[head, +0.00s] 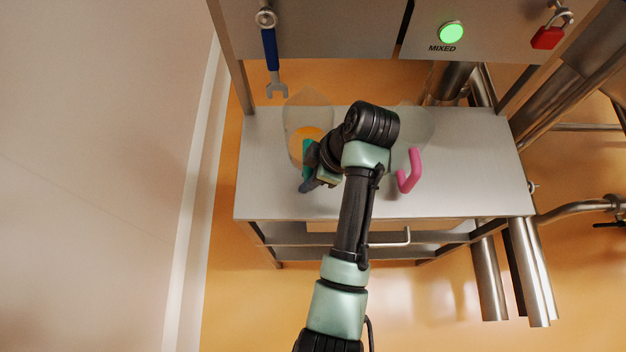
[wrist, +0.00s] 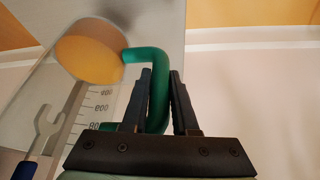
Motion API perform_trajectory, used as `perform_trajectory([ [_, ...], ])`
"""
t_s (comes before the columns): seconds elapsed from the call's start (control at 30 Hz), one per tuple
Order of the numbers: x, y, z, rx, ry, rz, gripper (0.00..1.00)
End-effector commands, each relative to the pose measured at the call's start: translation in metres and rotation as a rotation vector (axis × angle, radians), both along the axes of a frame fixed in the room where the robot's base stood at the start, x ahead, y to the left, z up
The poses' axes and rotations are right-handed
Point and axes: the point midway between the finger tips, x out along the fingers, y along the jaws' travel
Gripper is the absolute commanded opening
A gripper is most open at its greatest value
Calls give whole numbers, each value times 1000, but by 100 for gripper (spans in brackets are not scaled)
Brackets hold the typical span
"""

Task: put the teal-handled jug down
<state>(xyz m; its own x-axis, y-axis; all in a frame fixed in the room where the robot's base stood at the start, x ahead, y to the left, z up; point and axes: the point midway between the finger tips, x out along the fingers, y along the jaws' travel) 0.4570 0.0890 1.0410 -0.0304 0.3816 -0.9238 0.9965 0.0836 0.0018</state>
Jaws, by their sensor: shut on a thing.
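The teal-handled jug (head: 300,120) is see-through, with an orange-yellow content, and shows at the left part of the grey table (head: 460,190). My gripper (head: 313,172) is shut on its teal handle (head: 307,155). In the wrist view the fingers (wrist: 163,95) close around the green handle (wrist: 158,85), with the jug's scale marks (wrist: 98,105) beside it. I cannot tell whether the jug's base touches the table. My arm hides part of the middle of the table.
A second clear jug with a pink handle (head: 410,170) stands to the right of my wrist. A blue-handled wrench (head: 271,55) hangs above at the left. A green light (head: 451,33) marked MIXED and a red padlock (head: 547,38) are on the panel. The table's right side is clear.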

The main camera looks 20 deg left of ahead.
Motion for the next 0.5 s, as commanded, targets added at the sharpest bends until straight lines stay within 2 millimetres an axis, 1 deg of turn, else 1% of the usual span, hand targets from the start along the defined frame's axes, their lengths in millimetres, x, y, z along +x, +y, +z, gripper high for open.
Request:
perform_trajectory([
  [0.17,0,0,-15,0,-1,0,0],
  [0.3,0,0,-35,0,-1,0,0],
  [0.4,1,0,-46,0,-3,0,0],
  [0.5,1,0,-51,0,-4,0,0],
])
